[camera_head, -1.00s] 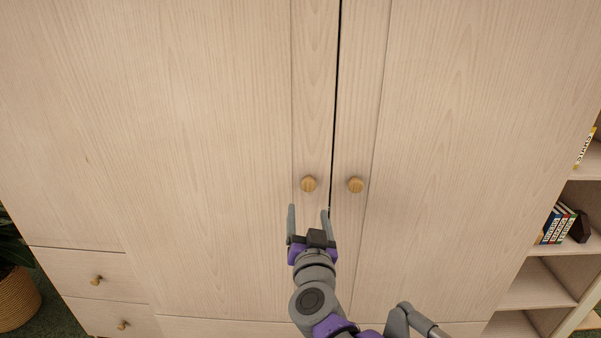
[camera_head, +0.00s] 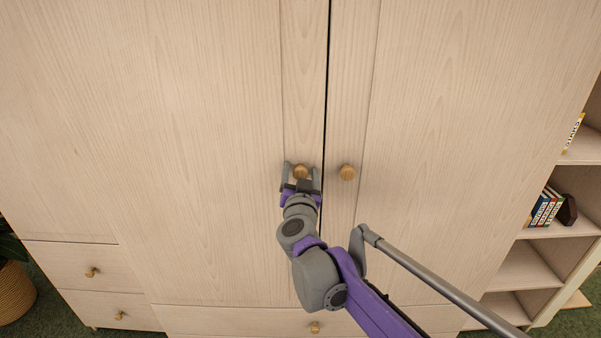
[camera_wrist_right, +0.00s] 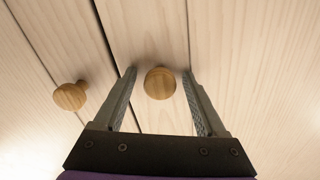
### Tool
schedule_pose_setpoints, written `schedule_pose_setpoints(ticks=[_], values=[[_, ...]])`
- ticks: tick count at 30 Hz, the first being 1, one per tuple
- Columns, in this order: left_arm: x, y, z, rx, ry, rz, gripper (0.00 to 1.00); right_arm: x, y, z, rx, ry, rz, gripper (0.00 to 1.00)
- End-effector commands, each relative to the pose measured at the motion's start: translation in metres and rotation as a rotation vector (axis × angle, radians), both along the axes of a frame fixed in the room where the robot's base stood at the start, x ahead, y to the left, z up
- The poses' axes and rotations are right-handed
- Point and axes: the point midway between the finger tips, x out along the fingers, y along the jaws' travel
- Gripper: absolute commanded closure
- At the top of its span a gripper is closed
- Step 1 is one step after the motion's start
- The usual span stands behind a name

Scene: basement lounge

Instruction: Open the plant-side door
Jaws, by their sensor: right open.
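The plant-side door (camera_head: 200,130) is the left door of a pale wood cabinet and is shut against the right door (camera_head: 450,130). Its round wooden knob (camera_head: 301,171) sits near the dark centre seam. My right gripper (camera_head: 301,168) is open, with one finger on each side of this knob. In the right wrist view the knob (camera_wrist_right: 160,83) shows between the open fingers (camera_wrist_right: 161,74), with gaps on both sides. The right door's knob (camera_head: 347,172) is just to the right and also shows in the wrist view (camera_wrist_right: 70,96). My left gripper is not in view.
A potted plant in a woven basket (camera_head: 14,292) stands at the lower left. Drawers with small knobs (camera_head: 91,272) lie below the doors. Open shelves with books (camera_head: 544,208) stand at the right. The door fronts are clear.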

Motion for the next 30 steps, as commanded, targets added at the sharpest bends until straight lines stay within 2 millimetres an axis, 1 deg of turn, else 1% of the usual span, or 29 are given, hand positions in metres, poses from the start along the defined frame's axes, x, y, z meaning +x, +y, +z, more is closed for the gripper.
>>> schedule_pose_setpoints(ticks=[6, 7, 11, 12, 14, 15, 17, 18, 19, 30], values=[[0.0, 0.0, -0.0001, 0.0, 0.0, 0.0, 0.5, 0.0003, -0.0001, -0.0002, 0.0, 0.0, 0.0, 0.27], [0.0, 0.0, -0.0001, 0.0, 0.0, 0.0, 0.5, 0.0003, -0.0001, -0.0002, 0.0, 0.0, 0.0, 0.3], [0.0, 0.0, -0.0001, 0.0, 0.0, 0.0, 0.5, 0.0001, -0.0001, -0.0002, 0.0, 0.0, 0.0, 0.53], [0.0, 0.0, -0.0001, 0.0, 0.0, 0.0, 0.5, 0.0001, -0.0001, -0.0002, 0.0, 0.0, 0.0, 0.61], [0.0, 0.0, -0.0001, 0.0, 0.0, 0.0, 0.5, 0.0001, -0.0002, -0.0001, 0.0, 0.0, 0.0, 0.72], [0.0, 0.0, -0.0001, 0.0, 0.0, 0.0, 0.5, 0.0001, -0.0002, -0.0001, 0.0, 0.0, 0.0, 0.79], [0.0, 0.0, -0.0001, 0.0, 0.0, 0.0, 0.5, 0.0001, -0.0001, -0.0002, 0.0, 0.0, 0.0, 0.9], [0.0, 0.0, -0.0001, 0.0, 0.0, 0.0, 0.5, 0.0001, -0.0001, -0.0002, 0.0, 0.0, 0.0, 0.97], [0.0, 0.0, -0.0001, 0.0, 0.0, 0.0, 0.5, 0.0001, -0.0001, -0.0002, 0.0, 0.0, 0.0, 1.0], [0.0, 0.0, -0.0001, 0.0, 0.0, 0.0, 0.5, 0.0, -0.0001, -0.0002, 0.0, 0.0, 0.0, 1.0]])
